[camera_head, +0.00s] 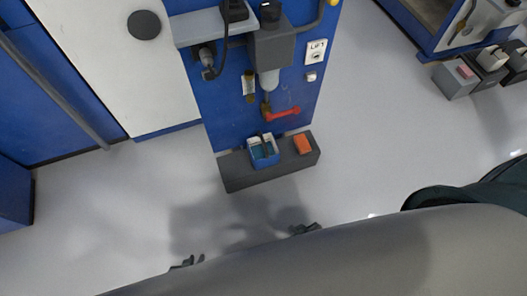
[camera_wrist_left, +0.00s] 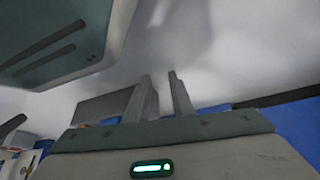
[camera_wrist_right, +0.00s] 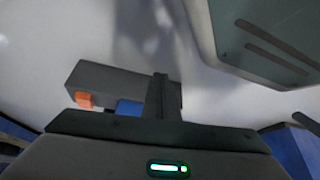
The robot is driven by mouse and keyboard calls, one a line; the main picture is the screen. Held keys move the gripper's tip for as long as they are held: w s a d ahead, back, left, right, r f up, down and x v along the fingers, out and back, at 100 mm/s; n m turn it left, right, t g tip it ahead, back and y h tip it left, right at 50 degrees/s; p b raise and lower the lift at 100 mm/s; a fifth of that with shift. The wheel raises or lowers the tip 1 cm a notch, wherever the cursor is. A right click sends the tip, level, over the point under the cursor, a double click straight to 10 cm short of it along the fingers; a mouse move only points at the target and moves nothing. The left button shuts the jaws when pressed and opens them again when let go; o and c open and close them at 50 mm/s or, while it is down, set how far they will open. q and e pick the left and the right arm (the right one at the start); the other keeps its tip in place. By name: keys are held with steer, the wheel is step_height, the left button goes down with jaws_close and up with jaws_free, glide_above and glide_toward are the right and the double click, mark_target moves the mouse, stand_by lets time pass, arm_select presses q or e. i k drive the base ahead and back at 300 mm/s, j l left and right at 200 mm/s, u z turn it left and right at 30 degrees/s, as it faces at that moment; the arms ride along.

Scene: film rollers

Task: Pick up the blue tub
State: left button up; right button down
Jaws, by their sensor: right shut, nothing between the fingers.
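In the right wrist view, part of the tub (camera_wrist_right: 128,108) shows beside my fingers. My right gripper (camera_head: 305,229) is shut and empty, nearer to me than the ledge and apart from the tub; its fingers meet in the right wrist view (camera_wrist_right: 160,76). My left gripper (camera_head: 188,261) is open and empty, lower left of the ledge; its fingers (camera_wrist_left: 159,76) stand apart.
An orange block (camera_head: 303,144) lies on the ledge right of the tub. Above, the blue panel (camera_head: 225,125) carries a red-handled valve (camera_head: 281,112) and a grey shelf (camera_head: 210,27). Grey boxes (camera_head: 455,80) stand at upper right. The floor before the ledge is clear.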

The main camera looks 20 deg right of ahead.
mark_target(262, 150)
steer(key=i+l+u, duration=0.15)
steer(key=l, duration=0.15)
steer(key=i+l+u, duration=0.35)
steer(key=l, duration=0.25)
steer(key=l+u, duration=0.15)
steer(key=l, duration=0.15)
